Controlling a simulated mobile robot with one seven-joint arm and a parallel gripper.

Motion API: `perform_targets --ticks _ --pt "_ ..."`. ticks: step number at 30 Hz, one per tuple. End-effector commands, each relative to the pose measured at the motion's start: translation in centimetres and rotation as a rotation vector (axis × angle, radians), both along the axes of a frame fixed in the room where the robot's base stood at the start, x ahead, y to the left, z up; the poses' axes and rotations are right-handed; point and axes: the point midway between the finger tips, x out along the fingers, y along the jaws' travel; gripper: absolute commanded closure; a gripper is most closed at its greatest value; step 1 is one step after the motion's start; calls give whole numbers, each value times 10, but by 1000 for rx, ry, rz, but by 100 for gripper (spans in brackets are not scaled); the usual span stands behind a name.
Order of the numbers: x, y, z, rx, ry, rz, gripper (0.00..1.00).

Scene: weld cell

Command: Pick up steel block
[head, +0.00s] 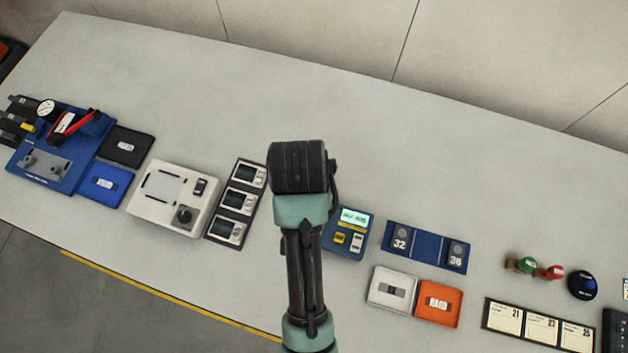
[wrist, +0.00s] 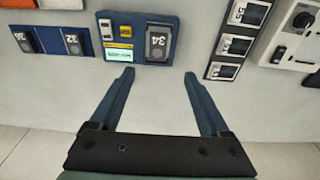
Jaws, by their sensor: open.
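Several dark grey numbered blocks look like steel. Block 34 (wrist: 158,42) sits on the right part of a blue device with a lit display (wrist: 119,56); in the head view my arm hides it. Block 32 (head: 400,238) and block 36 (head: 457,254) stand in the outer slots of a blue rack (head: 428,246), with the middle slot empty. My gripper (wrist: 159,74) is open and empty, its fingertips just short of the device's edge, in line with block 34. In the head view my wrist (head: 298,168) hides the fingers.
Left of my arm are a dark panel with several windows (head: 236,202), a white instrument (head: 170,198) and a blue fixture (head: 50,165). Right are a white tray (head: 373,297), an orange tray (head: 453,312), stamps (head: 520,265) and a card holder (head: 540,327). The back of the table is clear.

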Motion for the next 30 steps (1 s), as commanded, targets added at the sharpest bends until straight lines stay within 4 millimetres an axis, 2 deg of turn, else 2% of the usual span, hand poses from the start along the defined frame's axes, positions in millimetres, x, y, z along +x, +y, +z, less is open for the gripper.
perform_targets --ticks 2,9,12,20,30 --pt "-2 -1 -7 -1 13 -2 20" --pt "2 -3 -52 -2 14 -2 20" --pt "5 -3 -65 -2 11 -2 20" --pt "7 -4 -81 -1 9 -1 20" --pt "10 -8 -121 0 8 -1 20"
